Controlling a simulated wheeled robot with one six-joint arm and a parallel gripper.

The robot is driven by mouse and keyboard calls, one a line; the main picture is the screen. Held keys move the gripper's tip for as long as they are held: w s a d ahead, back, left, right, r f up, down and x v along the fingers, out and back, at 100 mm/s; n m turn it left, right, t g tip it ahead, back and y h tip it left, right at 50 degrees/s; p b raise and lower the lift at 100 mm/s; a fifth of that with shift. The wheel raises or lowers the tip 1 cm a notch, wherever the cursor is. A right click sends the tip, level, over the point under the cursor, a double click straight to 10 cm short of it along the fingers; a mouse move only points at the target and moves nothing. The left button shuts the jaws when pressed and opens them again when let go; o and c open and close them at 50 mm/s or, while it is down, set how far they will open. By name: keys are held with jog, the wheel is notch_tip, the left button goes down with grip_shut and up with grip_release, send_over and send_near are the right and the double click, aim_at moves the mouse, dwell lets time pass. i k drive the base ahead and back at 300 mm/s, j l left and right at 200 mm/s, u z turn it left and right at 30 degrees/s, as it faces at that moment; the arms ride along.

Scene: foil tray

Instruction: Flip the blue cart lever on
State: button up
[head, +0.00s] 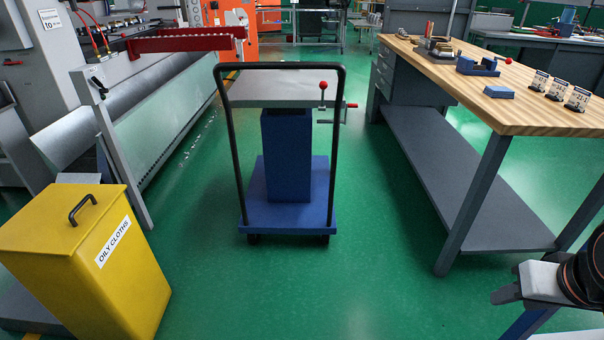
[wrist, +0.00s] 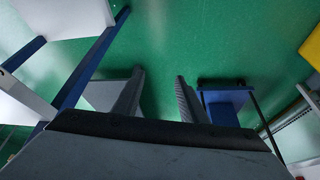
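The blue cart (head: 287,160) stands on the green floor in the middle of the head view, with a grey top and a black push-handle frame. A lever with a red ball knob (head: 323,86) stands upright at the right of its top. A crank-like rod with a red grip (head: 351,105) sticks out beside it. In the wrist view the cart's blue base (wrist: 226,97) shows beyond my fingers, and its lever cannot be made out. My gripper (wrist: 160,75) has its two dark fingers apart with nothing between them. It is far from the lever, at the lower right.
A wooden-topped workbench (head: 465,75) stands right of the cart, with small items on top. A yellow "OILY CLOTHS" bin (head: 95,262) stands at the lower left. A grey machine with a red rail (head: 165,125) is at left. Green floor before the cart is clear.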

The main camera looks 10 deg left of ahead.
aim_at(323, 85)
jog(key=i+j+u, duration=0.1)
jog(key=i+u, duration=0.35)
jog(key=i, duration=0.85)
